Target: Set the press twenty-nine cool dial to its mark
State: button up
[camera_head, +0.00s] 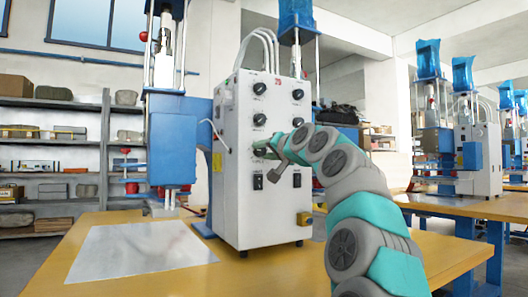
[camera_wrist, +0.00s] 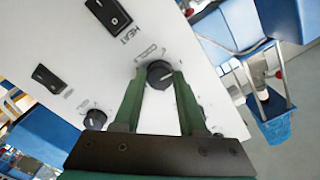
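The press cabinet (camera_head: 240,205) is a white box with a small red number tag near its top, which looks like 29. It carries two columns of black dials, with black switches below. My gripper (camera_head: 272,150) is at the lowest dial of the left column in the head view and partly hides it. In the wrist view, my green fingers (camera_wrist: 160,82) stand on both sides of the black dial (camera_wrist: 160,74), with no clear gap. A light pointer line shows on the dial. Its printed label and marks are too small to read surely. The HEAT switch (camera_wrist: 108,14) is beside it.
Another dial (camera_wrist: 95,119) and a second switch (camera_wrist: 47,78) are near my fingers. The cabinet stands on a yellow table (camera_head: 150,275) with a pale sheet (camera_head: 140,250). The blue press column (camera_head: 172,140) is left of it. More presses stand at the right.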

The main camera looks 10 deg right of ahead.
grip_shut()
jog(key=shift+n, duration=0.4)
jog(key=n+b, duration=0.1)
jog(key=n, duration=0.4)
jog(key=shift+f+n+b, duration=0.15)
jog(key=shift+n+b, duration=0.15)
jog(key=shift+b, duration=0.1)
jog(key=n, duration=0.4)
jog(key=shift+n, duration=0.3)
jog(key=o, duration=0.5)
grip_release()
